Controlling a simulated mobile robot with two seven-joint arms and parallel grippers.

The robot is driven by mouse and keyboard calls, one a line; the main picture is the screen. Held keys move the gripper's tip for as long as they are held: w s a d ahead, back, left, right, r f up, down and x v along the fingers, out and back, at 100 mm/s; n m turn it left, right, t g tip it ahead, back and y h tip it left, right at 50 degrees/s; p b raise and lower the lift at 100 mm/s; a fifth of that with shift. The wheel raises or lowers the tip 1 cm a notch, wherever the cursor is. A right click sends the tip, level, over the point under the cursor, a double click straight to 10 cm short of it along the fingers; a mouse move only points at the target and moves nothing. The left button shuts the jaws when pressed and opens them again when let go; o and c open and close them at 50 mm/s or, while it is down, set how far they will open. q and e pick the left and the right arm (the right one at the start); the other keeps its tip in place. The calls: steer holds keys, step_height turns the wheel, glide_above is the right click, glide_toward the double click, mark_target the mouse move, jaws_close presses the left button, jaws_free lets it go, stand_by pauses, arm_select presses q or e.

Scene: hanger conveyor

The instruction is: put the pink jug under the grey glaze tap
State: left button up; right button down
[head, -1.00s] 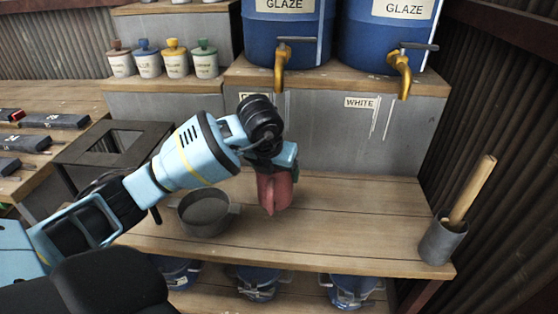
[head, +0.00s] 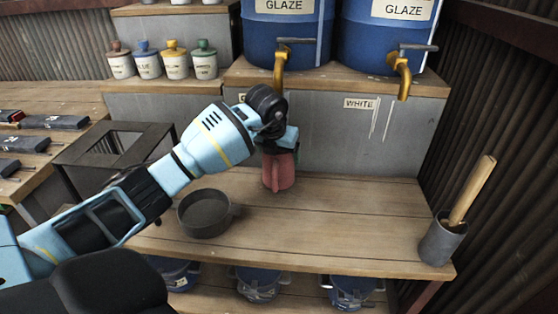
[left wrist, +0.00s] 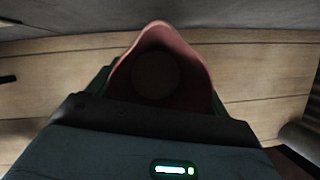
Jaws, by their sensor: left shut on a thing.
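The pink jug (head: 279,171) is upright at the back of the wooden bench, below the left brass tap (head: 281,66). My left gripper (head: 279,147) is shut on the jug from above and behind my wrist. In the left wrist view the jug (left wrist: 190,70) shows its open mouth and spout pointing away from the gripper (left wrist: 155,108). The label under the left tap is mostly hidden by my arm, so I cannot read it. Whether the jug touches the bench is unclear. My right gripper is out of view.
A dark round pan (head: 205,213) sits left of the jug. A grey pot (head: 441,241) with a wooden-handled tool stands at the right. A second tap (head: 402,76) hangs above the label WHITE (head: 361,103). The bench (head: 330,220) is clear in the middle.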

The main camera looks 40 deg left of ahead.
arm_select(q)
steer(key=shift+f, duration=1.1)
steer(key=shift+f, duration=0.1)
steer(key=o, duration=1.2)
steer(key=shift+f, duration=0.1)
steer(key=shift+o, duration=0.2)
steer(key=shift+s+r, duration=0.1)
steer(key=shift+r, duration=0.3)
steer(key=v, duration=0.2)
steer(key=shift+s+r, duration=0.1)
steer(key=shift+r, duration=0.25)
steer(key=s+d, duration=0.3)
steer(key=s, duration=0.8)
steer(key=shift+s+d, duration=0.3)
steer(key=shift+f, duration=0.1)
